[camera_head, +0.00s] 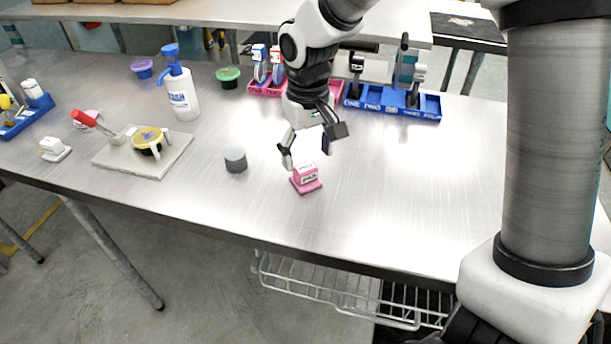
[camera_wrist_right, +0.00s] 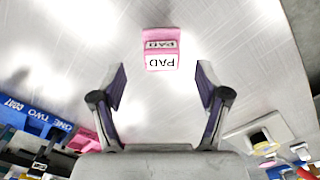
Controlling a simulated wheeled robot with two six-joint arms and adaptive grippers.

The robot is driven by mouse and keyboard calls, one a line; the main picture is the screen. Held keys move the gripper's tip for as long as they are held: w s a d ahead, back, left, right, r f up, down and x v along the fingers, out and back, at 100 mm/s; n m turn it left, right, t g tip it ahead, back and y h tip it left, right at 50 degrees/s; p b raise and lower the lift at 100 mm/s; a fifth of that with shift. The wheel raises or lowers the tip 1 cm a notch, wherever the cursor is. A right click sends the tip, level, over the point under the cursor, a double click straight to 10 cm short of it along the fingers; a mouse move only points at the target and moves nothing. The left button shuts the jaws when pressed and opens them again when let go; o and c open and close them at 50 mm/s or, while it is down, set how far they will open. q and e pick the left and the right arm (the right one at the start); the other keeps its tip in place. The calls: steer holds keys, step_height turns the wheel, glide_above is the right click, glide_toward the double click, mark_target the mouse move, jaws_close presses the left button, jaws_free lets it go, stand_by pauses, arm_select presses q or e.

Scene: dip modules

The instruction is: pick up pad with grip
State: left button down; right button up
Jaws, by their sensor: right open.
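The pink pad with grip (camera_head: 306,178) stands on the metal table near its front edge, a pink base with a block on top that has a white label. In the right wrist view the pad (camera_wrist_right: 161,50) shows its "PAD" label, ahead of and centred between the fingers. My right gripper (camera_head: 306,157) is open and empty, just above and behind the pad, pointing down. Its two fingers (camera_wrist_right: 161,90) are spread apart in the right wrist view, with the pad beyond their tips. My left gripper is not in view.
A dark grey cylinder (camera_head: 236,161) stands left of the pad. A light board (camera_head: 160,165) with a yellow-topped item lies further left. A white pump bottle (camera_head: 181,92) and blue bins (camera_head: 392,102) stand behind. The table right of the pad is clear.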

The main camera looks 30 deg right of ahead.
mark_target(306, 168)
steer(key=f, duration=0.5)
steer(key=shift+w, duration=0.25)
steer(key=shift+s+a+r, duration=0.1)
steer(key=shift+r, duration=0.05)
steer(key=shift+c, duration=0.7)
steer(key=c, duration=1.2)
